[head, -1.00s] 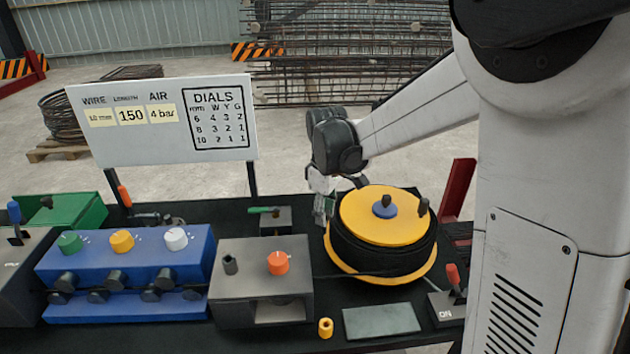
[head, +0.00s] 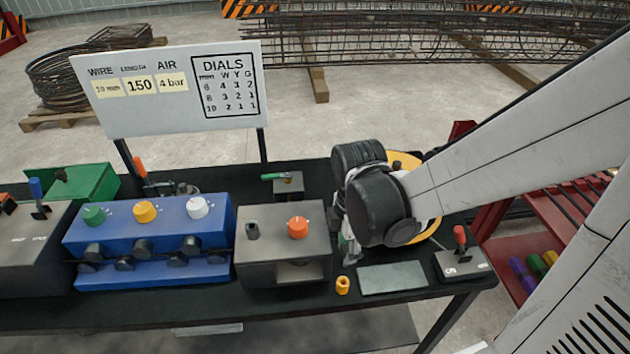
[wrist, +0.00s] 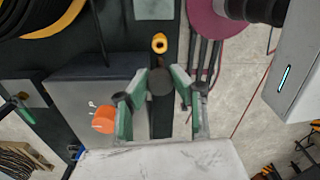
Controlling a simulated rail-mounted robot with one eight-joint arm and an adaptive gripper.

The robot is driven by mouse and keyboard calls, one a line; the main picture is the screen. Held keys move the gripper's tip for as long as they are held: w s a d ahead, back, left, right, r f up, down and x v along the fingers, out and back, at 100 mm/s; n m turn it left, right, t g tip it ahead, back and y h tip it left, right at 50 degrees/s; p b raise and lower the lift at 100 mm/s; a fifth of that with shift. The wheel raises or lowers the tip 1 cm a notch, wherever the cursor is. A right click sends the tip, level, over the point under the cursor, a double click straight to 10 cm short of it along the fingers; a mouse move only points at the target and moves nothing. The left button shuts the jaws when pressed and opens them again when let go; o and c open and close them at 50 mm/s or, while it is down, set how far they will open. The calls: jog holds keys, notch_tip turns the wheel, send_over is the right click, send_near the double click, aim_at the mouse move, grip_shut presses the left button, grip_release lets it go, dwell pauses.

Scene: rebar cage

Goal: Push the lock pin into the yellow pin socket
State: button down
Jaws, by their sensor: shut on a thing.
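The yellow pin socket (head: 343,285) stands at the front edge of the black table, just right of the grey box. In the wrist view the socket (wrist: 159,42) appears as a small yellow ring with a dark hole. My gripper (wrist: 158,84) is shut on a dark, round-ended thing, which looks like the lock pin (wrist: 159,80). The held pin is apart from the socket, which lies above it in the wrist picture. In the head view my gripper (head: 348,250) is mostly hidden behind my black wrist joint, and the pin cannot be made out there.
The grey box (head: 282,262) with an orange knob (head: 298,227) stands close left of my gripper. The yellow spool (head: 405,163) is partly hidden behind my arm. A flat grey plate (head: 393,278) and a switch box (head: 462,264) with a red lever lie right of the socket.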

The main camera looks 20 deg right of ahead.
aim_at(345, 267)
jog(key=shift+f+b, duration=0.15)
jog(key=shift+b, duration=0.15)
jog(key=shift+f+b, duration=2.6)
jog(key=shift+f, duration=0.15)
jog(key=shift+f+b, duration=2.4)
jog(key=shift+b, duration=0.2)
jog(key=c, duration=1.4)
grip_release()
jog(key=shift+r, duration=0.1)
jog(key=shift+r, duration=5.95)
